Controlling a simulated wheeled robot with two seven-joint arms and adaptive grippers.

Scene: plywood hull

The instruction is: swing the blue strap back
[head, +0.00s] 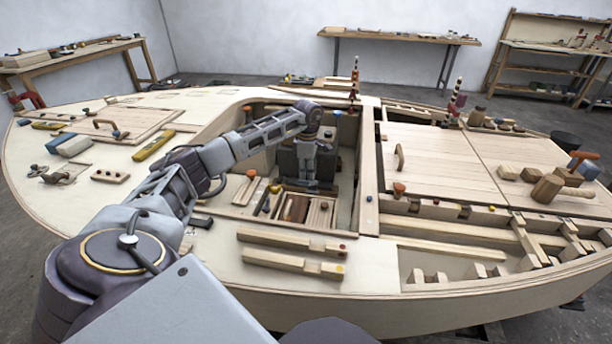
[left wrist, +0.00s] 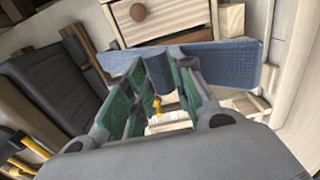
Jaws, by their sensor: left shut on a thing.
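The blue strap (left wrist: 235,62) is a flat, stiff-looking blue band that runs crosswise in the left wrist view, in front of my fingers. My left gripper (left wrist: 160,72) has green-lined fingers and is shut on the strap's middle part; both ends stick out beyond the fingers. In the head view my left gripper (head: 303,172) points down into the open well of the hull, and I cannot make out the strap there. Where the strap is fastened is hidden. My right gripper is in neither view.
A small drawer front with a round knob (left wrist: 138,12) is close beyond the strap. A dark padded panel (left wrist: 48,88) stands to the left. In the head view, wooden bars (head: 290,262) lie on the near deck and a slatted tray (head: 318,213) sits in the well.

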